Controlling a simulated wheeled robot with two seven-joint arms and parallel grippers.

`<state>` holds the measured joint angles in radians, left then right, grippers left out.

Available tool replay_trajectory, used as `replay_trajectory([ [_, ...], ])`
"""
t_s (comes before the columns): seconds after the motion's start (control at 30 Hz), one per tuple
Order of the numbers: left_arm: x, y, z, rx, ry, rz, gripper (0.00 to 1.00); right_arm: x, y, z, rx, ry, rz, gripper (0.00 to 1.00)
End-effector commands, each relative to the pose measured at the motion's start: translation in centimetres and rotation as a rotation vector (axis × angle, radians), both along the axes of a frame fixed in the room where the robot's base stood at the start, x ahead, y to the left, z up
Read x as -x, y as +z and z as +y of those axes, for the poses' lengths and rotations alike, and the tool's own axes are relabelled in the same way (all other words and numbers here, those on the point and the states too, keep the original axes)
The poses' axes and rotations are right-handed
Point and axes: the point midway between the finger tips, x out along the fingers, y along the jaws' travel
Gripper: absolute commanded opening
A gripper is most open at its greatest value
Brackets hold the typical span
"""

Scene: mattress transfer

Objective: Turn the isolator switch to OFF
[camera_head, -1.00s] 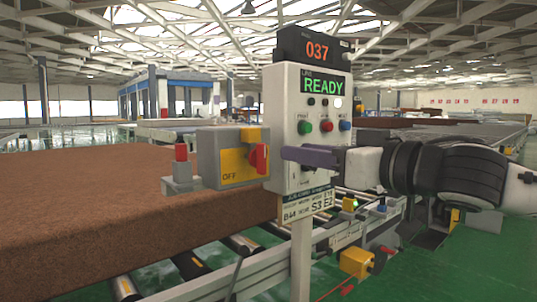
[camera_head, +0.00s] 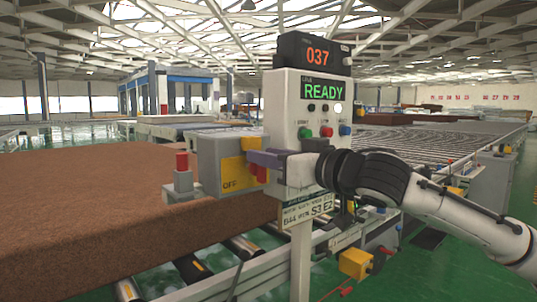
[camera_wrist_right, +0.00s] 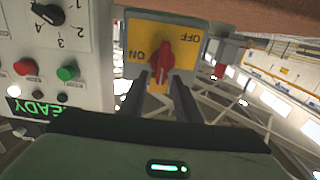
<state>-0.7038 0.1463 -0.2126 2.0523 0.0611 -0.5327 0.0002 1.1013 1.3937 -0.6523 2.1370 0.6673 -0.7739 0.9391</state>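The isolator switch is a grey box (camera_head: 208,160) with a yellow plate (camera_head: 234,173) and a red knob (camera_head: 262,173), left of the control panel. In the right wrist view, the red knob (camera_wrist_right: 162,60) stands roughly upright in the picture on the yellow plate (camera_wrist_right: 188,62), with ON at its left and OFF at upper right. My right gripper (camera_head: 264,158) is at the knob; in the wrist view the right gripper (camera_wrist_right: 162,80) is open, a finger on each side of the knob's lower end. Contact cannot be told. In the head view the fingers partly cover the knob. My left gripper is not in view.
The control panel (camera_head: 290,110) on a post shows READY and carries several buttons, close beside my right gripper. A brown mattress (camera_head: 90,205) lies on the roller conveyor (camera_head: 230,277) at left. A yellow box (camera_head: 355,263) sits low on the frame. Green floor (camera_head: 440,265) is free at right.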

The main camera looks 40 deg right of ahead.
Motion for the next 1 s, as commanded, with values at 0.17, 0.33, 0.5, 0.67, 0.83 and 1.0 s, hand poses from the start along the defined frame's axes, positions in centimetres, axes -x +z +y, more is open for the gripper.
replay_trajectory([
  [0.17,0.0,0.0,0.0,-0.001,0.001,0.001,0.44,0.0,0.0,0.0,0.0,-0.001,0.0,0.3],
  [0.33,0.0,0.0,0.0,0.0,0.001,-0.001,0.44,0.0,0.0,0.0,0.0,0.0,0.0,0.06],
  [0.5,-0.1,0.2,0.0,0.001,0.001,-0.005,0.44,0.0,-0.1,0.0,-0.001,0.0,0.003,0.0],
  [0.67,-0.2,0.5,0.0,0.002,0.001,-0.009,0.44,0.0,-0.2,0.0,0.009,0.0,0.005,0.0],
  [0.83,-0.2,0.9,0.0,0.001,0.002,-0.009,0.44,0.0,-0.2,0.2,0.058,0.0,0.005,0.0],
  [1.0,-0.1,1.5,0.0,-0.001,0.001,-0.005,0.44,0.0,-0.3,0.5,0.16,0.002,0.001,0.0],
])
